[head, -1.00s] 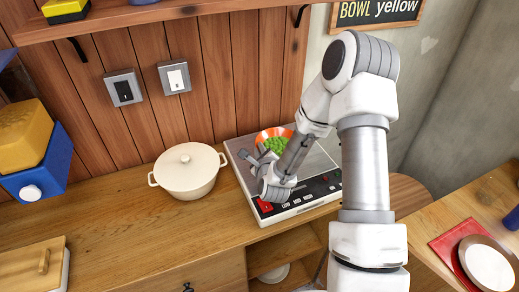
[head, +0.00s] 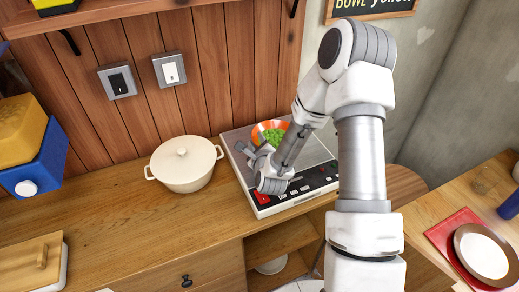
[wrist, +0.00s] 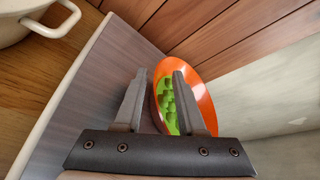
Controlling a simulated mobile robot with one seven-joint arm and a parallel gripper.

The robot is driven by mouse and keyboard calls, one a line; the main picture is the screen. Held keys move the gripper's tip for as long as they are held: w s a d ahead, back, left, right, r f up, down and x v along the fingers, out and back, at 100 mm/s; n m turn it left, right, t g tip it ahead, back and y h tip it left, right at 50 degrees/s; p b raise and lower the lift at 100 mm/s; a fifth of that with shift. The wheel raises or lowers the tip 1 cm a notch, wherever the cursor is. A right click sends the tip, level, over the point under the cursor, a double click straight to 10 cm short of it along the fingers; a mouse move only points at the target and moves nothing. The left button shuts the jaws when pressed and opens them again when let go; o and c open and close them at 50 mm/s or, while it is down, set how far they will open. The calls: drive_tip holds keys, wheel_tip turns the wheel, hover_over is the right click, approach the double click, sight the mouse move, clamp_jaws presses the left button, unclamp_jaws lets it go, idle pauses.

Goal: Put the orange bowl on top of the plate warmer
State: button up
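The orange bowl (head: 286,125), filled with green pieces (head: 271,135), sits on the rear part of the plate warmer (head: 318,150), a pale flat unit with a grey top and a dark control strip in front. My gripper (head: 248,148) is low over the warmer, just in front of the bowl. In the wrist view the bowl (wrist: 202,97) is tilted in the picture, and the fingers of my gripper (wrist: 161,73) are spread apart. The bowl's near rim shows in the gap between them. My arm hides part of the bowl and warmer in the head view.
A cream lidded pot (head: 185,165) stands left of the warmer. A wooden wall with two switches is behind. A shelf (head: 190,8) runs above. At the right, a plate (head: 484,252) lies on a red mat (head: 440,236).

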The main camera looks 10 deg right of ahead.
drive_tip(key=v, duration=0.4)
drive_tip(key=p+v, duration=0.1)
drive_tip(key=v, duration=0.4)
drive_tip(key=shift+r, duration=0.3)
drive_tip(key=shift+s+p, duration=0.15)
drive_tip(key=shift+p, duration=0.9)
drive_tip(key=s+p, duration=0.1)
drive_tip(key=p, duration=0.2)
drive_tip(key=shift+r, duration=0.15)
drive_tip(key=shift+s+a+p, duration=0.1)
drive_tip(key=shift+s+p, duration=0.45)
drive_tip(key=shift+p, duration=0.65)
wheel_tip(320, 180, up, 16)
drive_tip(key=n+g, duration=0.5)
drive_tip(key=n, duration=1.2)
drive_tip(key=s+r+n+g, duration=0.1)
drive_tip(key=s+r+n, duration=0.2)
drive_tip(key=s, duration=0.4)
drive_tip(key=s+d+r+n+g, duration=0.1)
drive_tip(key=s+r+n, duration=0.3)
drive_tip(key=s, duration=0.3)
drive_tip(key=s+r+n+g, duration=0.1)
drive_tip(key=s+r+n, duration=0.3)
drive_tip(key=s, duration=0.3)
drive_tip(key=shift+s+d+r+g, duration=0.15)
drive_tip(key=shift+s+r+g, duration=0.15)
drive_tip(key=shift+r, duration=0.55)
